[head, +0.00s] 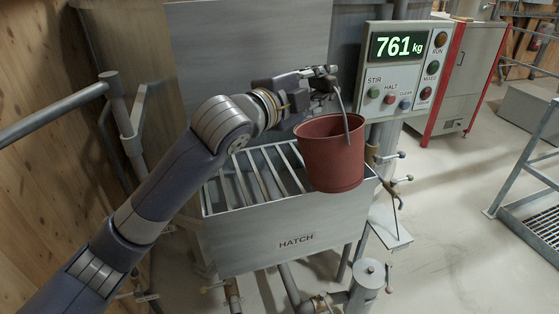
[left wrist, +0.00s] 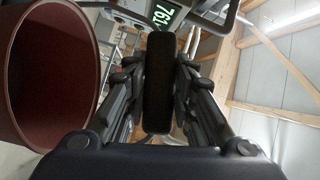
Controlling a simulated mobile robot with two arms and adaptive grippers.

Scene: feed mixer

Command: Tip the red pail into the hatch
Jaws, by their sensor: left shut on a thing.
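The red pail (head: 331,160) hangs upright over the right front part of the hatch (head: 295,226) in the head view. The hatch is a grey metal box with a barred opening, labelled HATCH. My left gripper (head: 329,80) is shut on the pail's handle, above the pail. In the left wrist view, the gripper fingers (left wrist: 158,85) point away from the camera around a dark grip, and the pail (left wrist: 50,75) shows at the left with its open mouth. What the pail holds cannot be seen. My right gripper is not in view.
A control panel (head: 393,72) reading 761 kg stands right behind the pail, with several buttons. Valves and pipes (head: 388,157) stick out right of the hatch. A metal rail (head: 60,112) is at the left. Open floor (head: 440,220) lies to the right.

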